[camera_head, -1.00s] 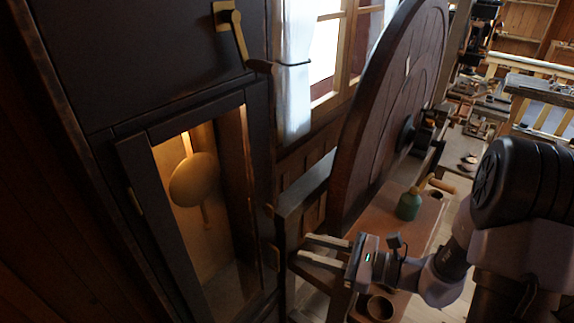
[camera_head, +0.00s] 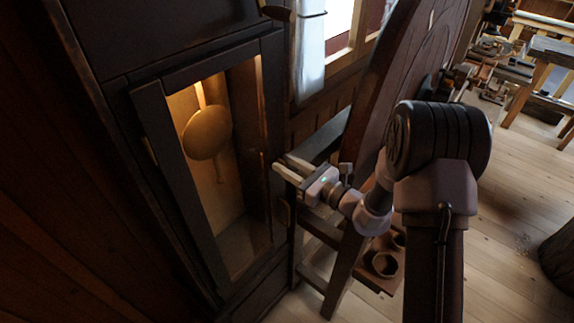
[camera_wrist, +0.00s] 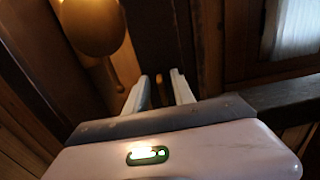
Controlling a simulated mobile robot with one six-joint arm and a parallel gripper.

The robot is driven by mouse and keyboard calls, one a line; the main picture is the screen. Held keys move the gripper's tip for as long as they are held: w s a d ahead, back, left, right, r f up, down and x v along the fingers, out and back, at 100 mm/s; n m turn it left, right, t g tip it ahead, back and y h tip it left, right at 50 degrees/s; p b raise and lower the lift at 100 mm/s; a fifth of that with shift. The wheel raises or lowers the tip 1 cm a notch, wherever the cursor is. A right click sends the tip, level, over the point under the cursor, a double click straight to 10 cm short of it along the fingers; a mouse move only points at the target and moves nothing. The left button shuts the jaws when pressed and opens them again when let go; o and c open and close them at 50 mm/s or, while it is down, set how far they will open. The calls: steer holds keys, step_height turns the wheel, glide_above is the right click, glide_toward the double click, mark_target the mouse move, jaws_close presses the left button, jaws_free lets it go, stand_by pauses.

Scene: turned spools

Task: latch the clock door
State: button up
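The dark clock case (camera_head: 160,40) stands at the left in the head view. Its glazed door frame (camera_head: 158,150) surrounds a lit interior with a round brass pendulum bob (camera_head: 207,132); the bob also shows in the wrist view (camera_wrist: 93,25). I cannot tell whether the door is fully closed. The dark grip of a brass lever (camera_head: 277,13) shows at the top edge. My gripper (camera_head: 279,163) is beside the case's right edge, fingers apart and empty. The wrist view shows its fingers (camera_wrist: 160,85) pointing towards the case.
A dark timber frame (camera_head: 320,140) and large wooden wheel (camera_head: 375,90) stand right of the case, close to my gripper. Small round pots (camera_head: 384,264) sit low beyond my arm. Wooden floor (camera_head: 510,210) is open at the right.

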jaws_close()
steer(key=shift+a+f+n+b, duration=0.1)
steer(key=shift+n+b, duration=0.2)
steer(key=shift+b, duration=0.25)
steer(key=shift+s+a+f+n+b, duration=0.15)
steer(key=shift+s+f+n+b, duration=0.1)
steer(key=shift+n+b, duration=2.7)
steer(key=shift+s+a+f+n+b, duration=0.2)
steer(key=shift+f+n+b, duration=0.05)
steer(key=shift+n+b, duration=2.6)
steer(key=shift+s+a+f+n+b, duration=0.15)
steer(key=shift+s+f+n+b, duration=0.1)
steer(key=shift+n+b, duration=2.7)
